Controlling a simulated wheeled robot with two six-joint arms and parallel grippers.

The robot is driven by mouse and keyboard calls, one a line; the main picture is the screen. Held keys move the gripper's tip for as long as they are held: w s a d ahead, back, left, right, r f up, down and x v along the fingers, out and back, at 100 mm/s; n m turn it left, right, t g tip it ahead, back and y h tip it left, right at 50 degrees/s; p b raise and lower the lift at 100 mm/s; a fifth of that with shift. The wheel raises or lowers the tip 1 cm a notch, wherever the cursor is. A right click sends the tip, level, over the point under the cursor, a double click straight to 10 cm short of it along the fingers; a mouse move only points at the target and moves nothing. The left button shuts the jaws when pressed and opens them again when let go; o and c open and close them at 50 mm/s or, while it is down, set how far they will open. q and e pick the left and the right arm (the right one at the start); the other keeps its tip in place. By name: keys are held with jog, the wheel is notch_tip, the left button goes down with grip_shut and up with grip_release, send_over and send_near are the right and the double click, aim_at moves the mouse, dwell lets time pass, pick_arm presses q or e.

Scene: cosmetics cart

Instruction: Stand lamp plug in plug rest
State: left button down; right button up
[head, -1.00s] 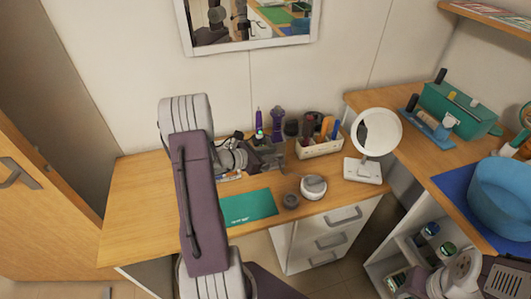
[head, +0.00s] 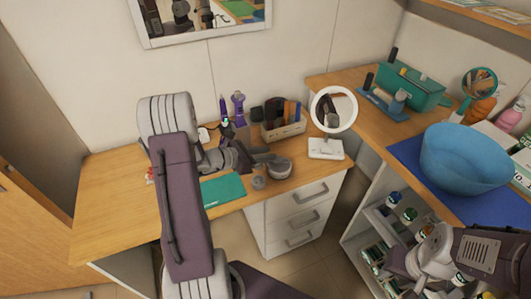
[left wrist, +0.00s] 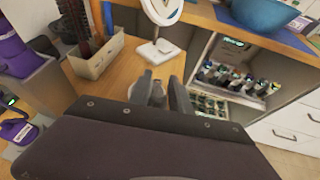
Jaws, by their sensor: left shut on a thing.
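In the left wrist view the fingers (left wrist: 165,92) point at the lamp's white base. The ring-mirror lamp (head: 333,110) stands upright on the desk, right of the gripper; its base also shows in the left wrist view (left wrist: 158,49). I cannot make out the plug rest for sure. My right gripper (head: 415,262) is low at the right; its fingers are unclear.
A beige organiser (head: 284,131) with brushes stands behind. A blue basin (head: 466,160) is on the right-hand counter, above shelves of bottles.

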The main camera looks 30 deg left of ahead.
pick_arm(q)
notch_tip(320, 180, down, 5)
jog(key=b, duration=0.4)
jog(key=shift+f, duration=0.15)
dwell(0.4)
jog(key=shift+m+p, duration=0.3)
jog(key=shift+p, duration=0.15)
dwell(0.6)
jog(key=shift+d+f+g+h, duration=0.1)
jog(key=shift+g+h, duration=0.2)
jog(key=shift+f+b, duration=0.35)
jog(key=shift+b, duration=0.15)
jog(key=shift+f+b, duration=1.2)
jog(key=shift+f, duration=0.15)
